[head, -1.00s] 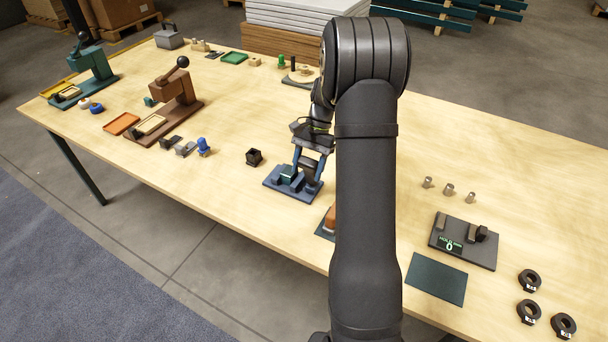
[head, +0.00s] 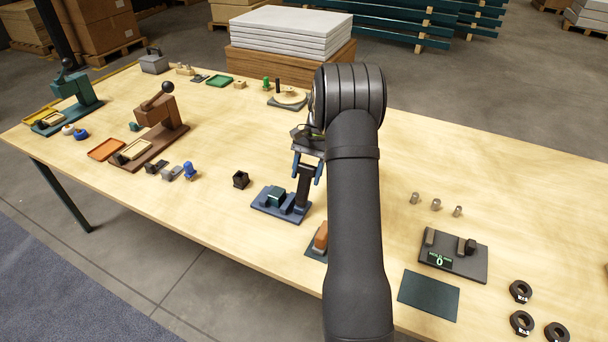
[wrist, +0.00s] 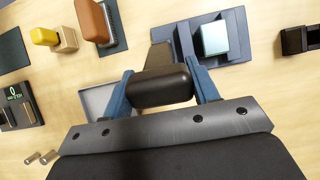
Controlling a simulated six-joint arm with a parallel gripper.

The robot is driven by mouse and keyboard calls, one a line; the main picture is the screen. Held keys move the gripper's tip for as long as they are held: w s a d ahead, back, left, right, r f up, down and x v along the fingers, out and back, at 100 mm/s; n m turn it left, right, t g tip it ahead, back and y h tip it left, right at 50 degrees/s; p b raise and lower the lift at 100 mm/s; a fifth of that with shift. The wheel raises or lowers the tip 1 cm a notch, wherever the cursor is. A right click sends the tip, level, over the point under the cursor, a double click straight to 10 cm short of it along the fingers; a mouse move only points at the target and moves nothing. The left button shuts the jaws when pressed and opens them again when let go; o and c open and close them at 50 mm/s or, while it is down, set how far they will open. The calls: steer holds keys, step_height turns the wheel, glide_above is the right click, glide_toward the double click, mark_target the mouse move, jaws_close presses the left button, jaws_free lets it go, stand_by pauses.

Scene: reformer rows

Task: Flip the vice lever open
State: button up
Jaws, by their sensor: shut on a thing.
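The vice has a dark blue base (head: 264,207) with a teal block (head: 275,195) on it, near the table's front edge. Its dark lever (head: 304,187) stands nearly upright at the right end of the base. My gripper (head: 308,168) is at the top of the lever, its blue fingers on either side. In the wrist view my gripper (wrist: 163,88) is shut on the lever's black handle (wrist: 160,89). The teal block (wrist: 214,38) and blue base (wrist: 238,32) show beyond it. The lever's lower part is mostly hidden there.
An orange-brown block (head: 321,236) on a dark plate sits right of the vice, close to my arm. A small black open box (head: 241,180) stands to the left. A dark scale-like device (head: 453,255) is at right. Bare table lies behind the vice.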

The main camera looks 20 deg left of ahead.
steer(key=shift+w, duration=0.55)
stand_by(0.4)
steer(key=o, duration=1.1)
steer(key=shift+w, duration=0.1)
steer(key=shift+o, duration=1.4)
steer(key=shift+f, duration=0.1)
steer(key=v, duration=1.2)
steer(key=shift+s, duration=0.2)
